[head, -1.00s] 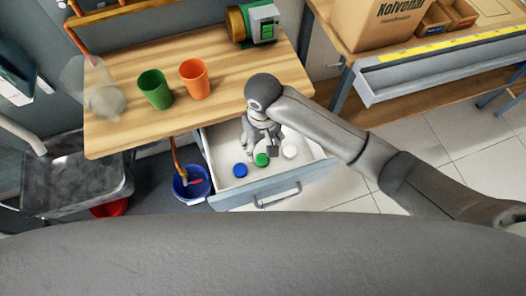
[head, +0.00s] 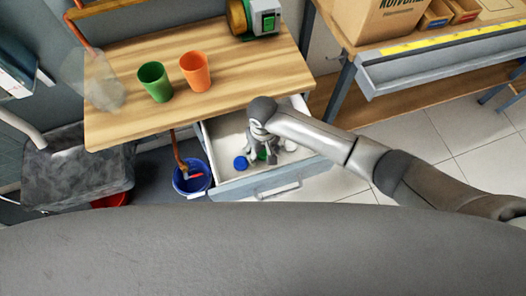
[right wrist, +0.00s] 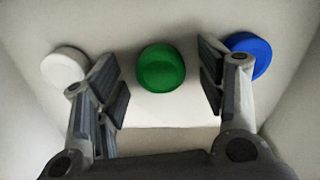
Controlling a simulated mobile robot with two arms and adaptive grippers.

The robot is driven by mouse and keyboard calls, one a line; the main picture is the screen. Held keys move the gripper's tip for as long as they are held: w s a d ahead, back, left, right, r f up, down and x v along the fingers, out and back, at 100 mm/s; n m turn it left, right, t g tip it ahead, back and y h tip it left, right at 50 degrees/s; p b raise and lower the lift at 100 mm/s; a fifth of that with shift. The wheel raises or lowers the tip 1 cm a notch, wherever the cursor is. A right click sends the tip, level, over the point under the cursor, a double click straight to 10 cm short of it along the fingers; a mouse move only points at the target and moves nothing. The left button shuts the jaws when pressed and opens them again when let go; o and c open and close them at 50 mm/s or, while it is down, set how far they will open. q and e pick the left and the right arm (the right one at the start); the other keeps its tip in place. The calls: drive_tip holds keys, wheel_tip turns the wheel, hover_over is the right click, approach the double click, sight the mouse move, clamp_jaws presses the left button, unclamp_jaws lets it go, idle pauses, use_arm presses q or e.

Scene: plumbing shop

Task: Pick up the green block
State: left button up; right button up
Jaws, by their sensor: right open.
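The green block (right wrist: 161,68) is a short round piece lying in the open drawer (head: 262,184). In the right wrist view it sits between and just beyond my open right fingers, apart from both. In the head view the green block (head: 261,155) is mostly hidden by my right gripper (head: 262,156), which reaches down into the drawer. My right gripper (right wrist: 160,90) is empty. My left gripper is not in view.
A blue round block (right wrist: 247,56) lies close behind one finger and a white one (right wrist: 66,67) near the other. The drawer walls surround them. Above is a wooden worktop (head: 225,80) with a green cup (head: 155,82) and an orange cup (head: 195,71). A blue bucket (head: 191,178) stands beside the drawer.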

drive_tip(key=c, duration=1.1)
drive_tip(key=shift+r, duration=0.1)
